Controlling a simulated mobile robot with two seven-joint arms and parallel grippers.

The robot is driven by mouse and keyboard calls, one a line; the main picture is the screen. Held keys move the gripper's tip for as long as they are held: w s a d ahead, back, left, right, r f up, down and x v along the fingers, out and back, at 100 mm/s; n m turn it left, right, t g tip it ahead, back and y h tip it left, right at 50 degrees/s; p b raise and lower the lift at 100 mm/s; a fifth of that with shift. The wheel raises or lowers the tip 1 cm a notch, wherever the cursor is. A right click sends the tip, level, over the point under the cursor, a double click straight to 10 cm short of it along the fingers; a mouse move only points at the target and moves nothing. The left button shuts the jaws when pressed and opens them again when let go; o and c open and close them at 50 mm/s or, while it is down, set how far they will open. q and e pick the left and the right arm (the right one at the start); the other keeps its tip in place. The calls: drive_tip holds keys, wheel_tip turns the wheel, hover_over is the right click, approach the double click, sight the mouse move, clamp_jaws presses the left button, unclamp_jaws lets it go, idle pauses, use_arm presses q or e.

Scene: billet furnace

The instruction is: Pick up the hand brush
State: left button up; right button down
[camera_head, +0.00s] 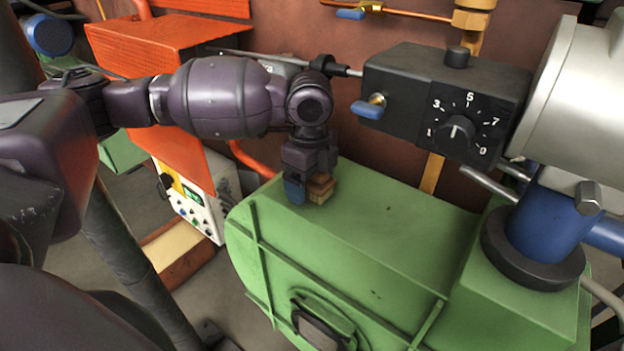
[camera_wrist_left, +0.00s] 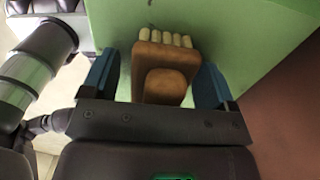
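The hand brush (camera_head: 320,188) is a small brown wooden block on the flat top of the green furnace housing. In the left wrist view the brush (camera_wrist_left: 165,68) shows its brown body, with a row of pale bristle tufts along its far edge. My left gripper (camera_head: 308,190) is at the brush, pointing down. In the left wrist view my left gripper (camera_wrist_left: 165,85) has its two blue fingers spread on either side of the brush. A gap shows beside each finger. Part of the brush is hidden behind the gripper in the head view. My right gripper is not in view.
The green housing (camera_head: 400,215) has clear room right of the brush. A black control box (camera_head: 445,105) with a numbered dial and a blue-handled valve stands behind it. A blue pipe (camera_head: 545,220) rises at right. An orange cabinet (camera_head: 160,60) stands at left.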

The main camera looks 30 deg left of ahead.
use_arm(q)
drive_tip(key=c, duration=0.9)
drive_tip(key=shift+c, duration=0.2)
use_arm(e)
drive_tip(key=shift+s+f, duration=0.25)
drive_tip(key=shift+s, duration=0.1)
use_arm(q)
drive_tip(key=shift+r, duration=0.1)
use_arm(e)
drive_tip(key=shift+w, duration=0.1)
